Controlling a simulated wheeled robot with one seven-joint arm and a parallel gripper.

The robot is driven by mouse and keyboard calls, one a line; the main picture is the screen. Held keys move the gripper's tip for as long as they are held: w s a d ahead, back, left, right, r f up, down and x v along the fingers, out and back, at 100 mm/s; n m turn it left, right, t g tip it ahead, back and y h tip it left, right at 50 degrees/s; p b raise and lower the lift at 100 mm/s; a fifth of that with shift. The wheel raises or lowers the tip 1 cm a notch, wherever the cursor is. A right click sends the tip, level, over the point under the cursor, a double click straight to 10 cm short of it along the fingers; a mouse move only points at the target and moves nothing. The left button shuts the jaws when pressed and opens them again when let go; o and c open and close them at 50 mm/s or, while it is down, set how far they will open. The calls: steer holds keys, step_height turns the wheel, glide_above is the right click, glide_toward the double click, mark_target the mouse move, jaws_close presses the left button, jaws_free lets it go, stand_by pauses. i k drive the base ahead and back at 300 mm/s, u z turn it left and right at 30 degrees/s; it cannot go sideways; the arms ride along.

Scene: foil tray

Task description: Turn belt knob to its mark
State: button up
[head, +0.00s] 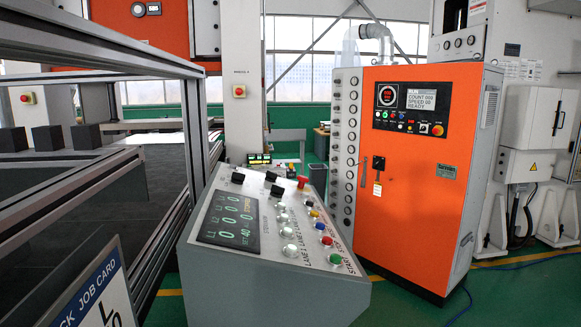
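A grey sloped control console (255,285) stands in the middle of the head view. Black knobs sit along its upper part: a left knob (238,178), an upper middle knob (271,176) and a lower middle knob (277,190). Their labels and pointer marks are too small to read, so I cannot tell which one is the belt knob. A dark display (230,221) with green digits lies on the panel's left. My gripper is not in view.
The panel also has a red mushroom button (303,181), several pale buttons and a green button (335,260). An orange cabinet (418,200) stands behind on the right. A metal-framed conveyor (100,195) is on the left, with a job card (97,295) in front.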

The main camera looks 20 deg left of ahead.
mark_target(237, 177)
steer(key=i, duration=3.15)
steer(key=u, duration=2.65)
